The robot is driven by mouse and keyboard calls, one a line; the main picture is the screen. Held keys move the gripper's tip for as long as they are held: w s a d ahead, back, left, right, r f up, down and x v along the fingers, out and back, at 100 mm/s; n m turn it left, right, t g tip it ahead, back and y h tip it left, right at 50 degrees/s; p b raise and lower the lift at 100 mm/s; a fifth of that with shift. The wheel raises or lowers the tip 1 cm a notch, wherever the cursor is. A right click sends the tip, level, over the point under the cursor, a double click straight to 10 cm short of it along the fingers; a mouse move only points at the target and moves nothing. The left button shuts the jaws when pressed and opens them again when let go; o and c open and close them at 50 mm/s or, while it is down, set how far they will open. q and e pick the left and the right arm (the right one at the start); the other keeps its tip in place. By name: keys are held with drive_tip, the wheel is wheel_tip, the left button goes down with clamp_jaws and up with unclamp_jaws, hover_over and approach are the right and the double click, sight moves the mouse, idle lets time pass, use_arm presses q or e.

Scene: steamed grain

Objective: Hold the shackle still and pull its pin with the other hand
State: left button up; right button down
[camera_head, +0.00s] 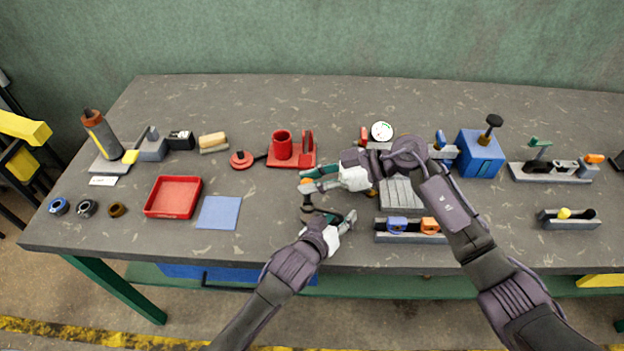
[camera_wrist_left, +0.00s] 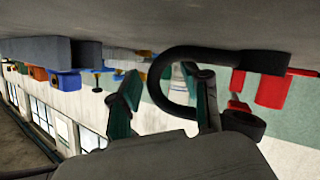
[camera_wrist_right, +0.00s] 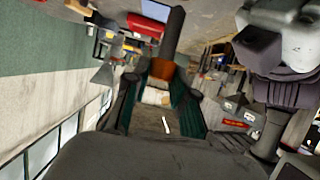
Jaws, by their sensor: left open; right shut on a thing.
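The black shackle (camera_head: 308,206) is near the table's front edge. In the left wrist view its U-shaped bow (camera_wrist_left: 170,66) shows behind and between my left fingers, with two ringed ears at the right. The gap between the ears shows background, with no pin crossing it. My left gripper (camera_head: 331,216) is open at the bow; I cannot tell whether it touches. My right gripper (camera_head: 307,180) is above the shackle, shut on the orange-headed pin (camera_head: 306,187). In the right wrist view a dark shank (camera_wrist_right: 172,38) extends from between its fingers; its far end is unclear.
A red tray (camera_head: 151,210) and a blue mat (camera_head: 207,222) lie to the left. A red fixture (camera_head: 272,160) stands behind the grippers. A grey block with blue and orange clamps (camera_head: 384,238) stands to the right. The table between mat and shackle is clear.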

use_arm(q)
drive_tip(key=v, duration=1.2)
